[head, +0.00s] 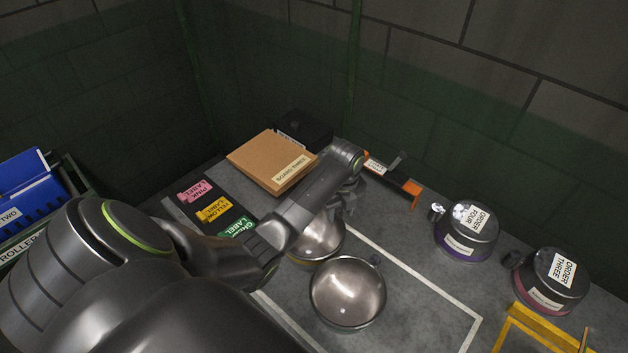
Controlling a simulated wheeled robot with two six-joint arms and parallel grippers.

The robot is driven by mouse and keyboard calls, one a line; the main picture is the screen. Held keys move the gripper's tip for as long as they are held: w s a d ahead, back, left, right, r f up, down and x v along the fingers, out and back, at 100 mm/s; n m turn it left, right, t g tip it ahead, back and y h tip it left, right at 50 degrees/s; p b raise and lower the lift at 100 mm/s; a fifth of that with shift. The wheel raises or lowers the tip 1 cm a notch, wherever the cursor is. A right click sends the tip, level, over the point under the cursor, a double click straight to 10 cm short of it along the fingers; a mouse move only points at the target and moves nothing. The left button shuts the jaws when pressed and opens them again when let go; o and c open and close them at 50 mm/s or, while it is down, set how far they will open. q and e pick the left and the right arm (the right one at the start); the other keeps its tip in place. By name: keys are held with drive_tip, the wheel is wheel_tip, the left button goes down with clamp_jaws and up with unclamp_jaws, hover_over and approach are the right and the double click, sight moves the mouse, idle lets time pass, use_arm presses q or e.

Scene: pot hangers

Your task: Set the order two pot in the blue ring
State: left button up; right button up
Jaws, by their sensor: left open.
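My left arm reaches in from the left, and its open gripper (348,205) hangs by the far right rim of an open metal pot (316,245). My arm hides part of this pot; a thin yellowish edge shows under it. I cannot tell whether the gripper touches it. A second open metal pot (347,291) stands nearer, inside the white outline. Neither open pot shows a readable order label. A pot marked ORDER FOUR (463,236) has a purple base edge. A pot marked ORDER THREE (548,281) has a pink one. I cannot make out a blue ring.
A cardboard box (265,158) and a black case (300,130) stand at the back. Pink, yellow and green labels (213,209) lie at left. An orange-ended holder (390,178) is behind my gripper. A yellow frame (545,328) is at lower right; blue bins (28,188) stand far left.

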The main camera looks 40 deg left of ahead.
sight(338, 218)
use_arm(q)
drive_tip(key=shift+a+f+p, duration=0.15)
drive_tip(key=shift+f+p, duration=0.2)
drive_tip(key=shift+f, duration=0.9)
drive_tip(key=shift+a+f+p, duration=0.1)
drive_tip(key=shift+f+p, duration=0.2)
drive_tip(key=shift+f, duration=0.9)
clamp_jaws()
drive_tip(key=shift+r, duration=0.1)
